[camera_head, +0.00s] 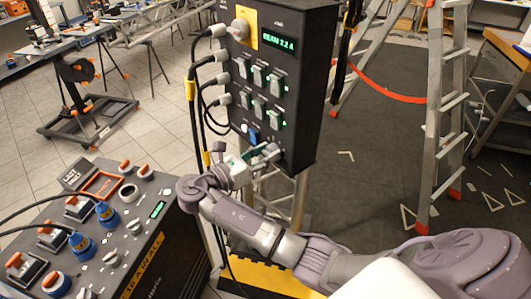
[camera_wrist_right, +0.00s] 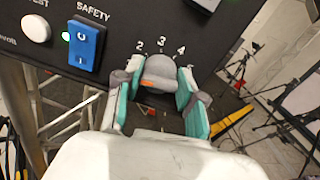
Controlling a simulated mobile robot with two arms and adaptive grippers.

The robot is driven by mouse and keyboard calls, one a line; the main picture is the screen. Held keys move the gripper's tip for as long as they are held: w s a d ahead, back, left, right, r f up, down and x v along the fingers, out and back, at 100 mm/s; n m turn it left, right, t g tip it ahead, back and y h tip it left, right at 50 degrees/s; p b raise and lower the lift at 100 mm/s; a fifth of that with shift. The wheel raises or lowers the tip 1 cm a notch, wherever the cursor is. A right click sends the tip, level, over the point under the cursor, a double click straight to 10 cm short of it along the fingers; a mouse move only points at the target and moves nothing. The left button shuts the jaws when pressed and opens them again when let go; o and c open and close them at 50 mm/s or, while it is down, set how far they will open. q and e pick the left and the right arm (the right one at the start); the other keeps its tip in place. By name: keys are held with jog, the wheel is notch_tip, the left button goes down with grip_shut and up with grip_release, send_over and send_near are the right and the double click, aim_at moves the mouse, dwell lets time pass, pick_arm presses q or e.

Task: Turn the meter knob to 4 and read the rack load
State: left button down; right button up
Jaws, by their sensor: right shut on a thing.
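The meter knob (camera_wrist_right: 159,70) is a grey round knob at the lower edge of the black panel (camera_wrist_right: 215,35), with the numbers 2, 3 and 4 printed above it. An orange mark shows low on its front; which number it points to I cannot tell. My right gripper (camera_wrist_right: 157,84) has its teal-padded fingers on both sides of the knob and is shut on it. In the head view my right gripper (camera_head: 258,158) is at the foot of the panel box. The green display (camera_head: 279,44) seems to read "MEAN 12 A". My left gripper is out of view.
A blue SAFETY switch (camera_wrist_right: 86,45) is left of the knob. Above it are several breaker switches (camera_head: 257,75) and black cables (camera_head: 203,85). A black control console (camera_head: 150,240) stands at the lower left. A ladder (camera_head: 445,100) stands at the right.

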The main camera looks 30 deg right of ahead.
jog(key=shift+r, duration=0.1)
jog(key=shift+m+p, duration=0.55)
jog(key=shift+m, duration=0.65)
jog(key=m, duration=0.2)
jog(key=shift+s+m, duration=0.1)
jog(key=shift+m, duration=0.3)
jog(key=shift+s+f+m+b, duration=0.1)
jog(key=shift+f+m+b, duration=0.1)
jog(key=shift+m+b, duration=3.7)
jog(key=shift+f+m+b, duration=0.15)
jog(key=shift+m+b, duration=2.35)
jog(key=shift+m, duration=2.8)
